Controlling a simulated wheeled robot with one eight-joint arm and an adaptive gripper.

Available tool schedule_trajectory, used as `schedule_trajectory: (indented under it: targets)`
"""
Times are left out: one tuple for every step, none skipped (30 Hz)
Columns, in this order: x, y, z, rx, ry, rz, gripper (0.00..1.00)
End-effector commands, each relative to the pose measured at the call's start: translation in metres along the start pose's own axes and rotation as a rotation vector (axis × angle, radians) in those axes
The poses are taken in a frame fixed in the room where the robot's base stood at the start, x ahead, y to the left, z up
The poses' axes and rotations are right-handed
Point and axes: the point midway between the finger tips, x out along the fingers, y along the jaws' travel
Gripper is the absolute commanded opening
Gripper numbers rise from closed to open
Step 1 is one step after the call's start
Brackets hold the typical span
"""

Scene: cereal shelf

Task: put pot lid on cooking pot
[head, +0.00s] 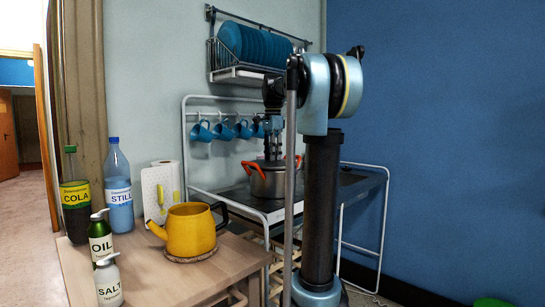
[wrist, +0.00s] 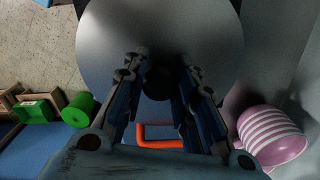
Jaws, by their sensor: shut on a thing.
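The cooking pot (head: 270,183) is silver with orange handles and stands on the dark stove top in the head view. One orange handle (wrist: 160,143) shows beyond the lid's edge in the wrist view. The grey round pot lid (wrist: 110,45) fills the top middle of the wrist view. My gripper (wrist: 160,85) is shut on the lid's dark knob. In the head view my gripper (head: 273,150) points down right over the pot. The lid is at the pot's rim height there; I cannot tell if it is seated or slightly above.
A yellow kettle (head: 190,230) stands on the wooden counter (head: 150,270) at left, near several bottles. Blue mugs (head: 222,131) hang behind, below a plate rack (head: 245,74).

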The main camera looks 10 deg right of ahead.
Motion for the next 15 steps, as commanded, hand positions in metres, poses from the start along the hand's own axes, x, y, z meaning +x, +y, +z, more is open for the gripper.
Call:
schedule_trajectory:
  targets:
    - [0.0005, 0.0000, -0.0001, 0.000, 0.000, 0.000, 0.00]
    - [0.0009, 0.0001, -0.0001, 0.000, 0.000, 0.000, 0.00]
    - [0.0015, 0.0000, -0.0001, 0.000, 0.000, 0.000, 0.00]
    - [0.0020, 0.0000, -0.0001, 0.000, 0.000, 0.000, 0.00]
    - [0.0025, 0.0000, -0.0001, 0.000, 0.000, 0.000, 0.00]
    - [0.0032, 0.0001, -0.0001, 0.000, 0.000, 0.000, 0.00]
    - [0.0037, 0.0001, -0.0002, 0.000, 0.000, 0.000, 0.00]
    - [0.0042, 0.0001, -0.0002, 0.000, 0.000, 0.000, 0.00]
    - [0.0048, 0.0000, -0.0002, 0.000, 0.000, 0.000, 0.00]
    - [0.0053, 0.0000, -0.0002, 0.000, 0.000, 0.000, 0.00]
    - [0.0059, 0.0000, -0.0002, 0.000, 0.000, 0.000, 0.00]
    - [0.0065, 0.0000, -0.0002, 0.000, 0.000, 0.000, 0.00]
    - [0.0070, 0.0000, -0.0002, 0.000, 0.000, 0.000, 0.00]
    - [0.0076, 0.0000, -0.0002, 0.000, 0.000, 0.000, 0.00]
    - [0.0082, 0.0000, -0.0002, 0.000, 0.000, 0.000, 0.00]
